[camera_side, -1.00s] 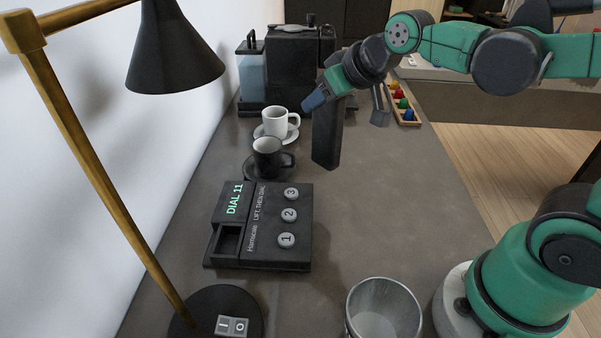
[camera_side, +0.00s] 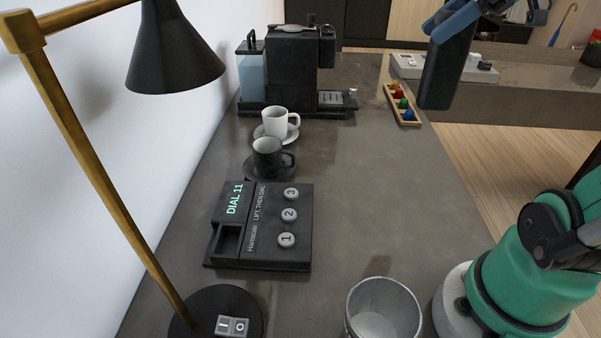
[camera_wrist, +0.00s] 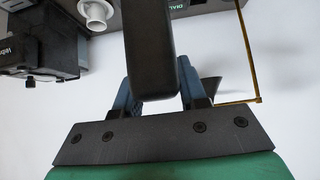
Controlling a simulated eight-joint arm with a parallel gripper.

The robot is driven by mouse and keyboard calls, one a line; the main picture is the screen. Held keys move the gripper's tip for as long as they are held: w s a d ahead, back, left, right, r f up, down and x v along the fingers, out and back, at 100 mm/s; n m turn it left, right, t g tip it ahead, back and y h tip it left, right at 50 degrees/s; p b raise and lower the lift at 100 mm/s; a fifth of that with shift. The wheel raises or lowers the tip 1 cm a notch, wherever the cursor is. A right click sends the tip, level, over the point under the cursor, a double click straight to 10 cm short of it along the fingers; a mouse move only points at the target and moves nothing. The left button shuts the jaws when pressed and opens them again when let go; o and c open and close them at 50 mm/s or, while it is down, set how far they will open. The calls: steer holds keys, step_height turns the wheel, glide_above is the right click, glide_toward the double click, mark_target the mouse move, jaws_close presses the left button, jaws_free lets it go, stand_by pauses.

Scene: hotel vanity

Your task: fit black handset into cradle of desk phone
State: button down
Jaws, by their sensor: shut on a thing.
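The black handset (camera_side: 447,68) hangs roughly upright, slightly tilted, at the upper right in the side view. My gripper (camera_side: 458,22) is shut on its upper part. In the wrist view, the handset (camera_wrist: 149,45) sits between my blue fingers (camera_wrist: 158,88). The desk phone (camera_side: 262,226) lies on the counter at left centre, with "DIAL 11" lit and three round buttons. Its cradle recess (camera_side: 228,243) is empty. The handset is far from the phone, up and to the right. The phone's edge with its lit label (camera_wrist: 284,7) shows at the top of the wrist view.
A black cup (camera_side: 267,156) and a white cup (camera_side: 275,122) on saucers stand behind the phone, before a coffee machine (camera_side: 292,72). A lamp (camera_side: 172,50) stands left. A metal bin (camera_side: 383,312) is in front. A peg tray (camera_side: 402,104) lies right. The middle counter is clear.

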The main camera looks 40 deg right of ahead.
steer(key=shift+f, duration=0.1)
step_height(320, 180, down, 20)
steer(key=shift+r, duration=0.25)
stand_by(0.5)
steer(key=shift+f, duration=0.15)
steer(key=shift+c, duration=2.4)
jaws_free()
steer(key=v, duration=0.5)
steer(key=w+a+m+h, duration=0.6)
steer(key=a+m, duration=0.3)
steer(key=a, duration=0.4)
steer(key=shift+r+t, duration=0.4)
steer(key=shift+r, duration=0.05)
